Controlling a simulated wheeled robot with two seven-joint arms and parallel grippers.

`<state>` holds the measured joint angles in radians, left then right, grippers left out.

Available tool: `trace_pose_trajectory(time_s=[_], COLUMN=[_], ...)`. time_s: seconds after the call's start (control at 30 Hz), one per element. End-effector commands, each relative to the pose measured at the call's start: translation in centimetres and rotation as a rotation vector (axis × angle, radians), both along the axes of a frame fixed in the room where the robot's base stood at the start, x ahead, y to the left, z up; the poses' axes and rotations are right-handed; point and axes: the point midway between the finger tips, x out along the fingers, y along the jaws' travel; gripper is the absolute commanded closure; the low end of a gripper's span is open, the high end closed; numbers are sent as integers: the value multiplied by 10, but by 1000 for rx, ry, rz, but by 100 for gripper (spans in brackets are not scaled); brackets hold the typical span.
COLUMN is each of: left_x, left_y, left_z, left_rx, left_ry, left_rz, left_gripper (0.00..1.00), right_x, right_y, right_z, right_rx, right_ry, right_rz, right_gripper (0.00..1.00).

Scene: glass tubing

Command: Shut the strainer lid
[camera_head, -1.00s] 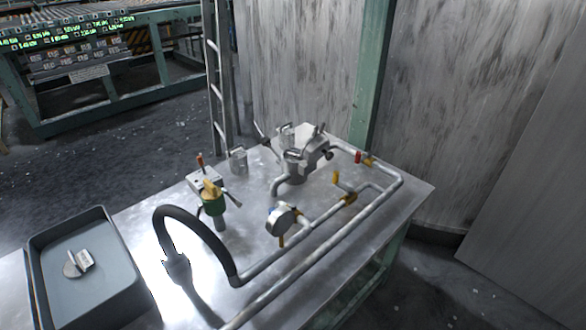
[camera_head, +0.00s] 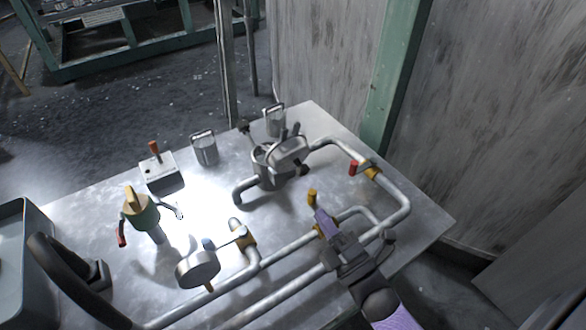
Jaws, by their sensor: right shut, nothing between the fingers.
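The strainer (camera_head: 268,172) is a grey metal pot in the pipe line at the back of the metal table. Its lid (camera_head: 290,148) appears tilted up to the right, leaving part of the round mouth uncovered at the left. A dark knob sits at the lid's right side, and a dark-ended rod sticks out at the back left. My right gripper (camera_head: 322,218) comes in from the lower right with purple parts. It is shut and empty, in front and to the right of the strainer, over the pipes and apart from the lid. My left gripper is out of view.
Pipes with a red-handled valve (camera_head: 354,168) and a yellow handle (camera_head: 312,196) lie around my right gripper. A grey tray (camera_head: 40,222) is far left.

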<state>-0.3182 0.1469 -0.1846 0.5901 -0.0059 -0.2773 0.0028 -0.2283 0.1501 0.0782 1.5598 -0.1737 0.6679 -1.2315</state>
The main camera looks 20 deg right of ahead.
Motion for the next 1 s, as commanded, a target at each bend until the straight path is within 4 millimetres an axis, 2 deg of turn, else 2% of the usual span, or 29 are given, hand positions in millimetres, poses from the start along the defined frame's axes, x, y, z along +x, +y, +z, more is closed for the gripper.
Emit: trace_pose_trajectory(time_s=[0.3,0.5,0.7,1.0], left_x=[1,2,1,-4], left_y=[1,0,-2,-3], left_z=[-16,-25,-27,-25], left_rx=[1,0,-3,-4], left_ry=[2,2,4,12], left_rz=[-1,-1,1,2], left_gripper=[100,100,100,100], right_x=[67,96,105,105], right_y=[10,13,15,15], right_z=[16,23,27,28], right_rx=[1,0,2,1], right_ry=[-1,2,3,4], right_rz=[1,1,0,1], right_gripper=[100,100,100,100])
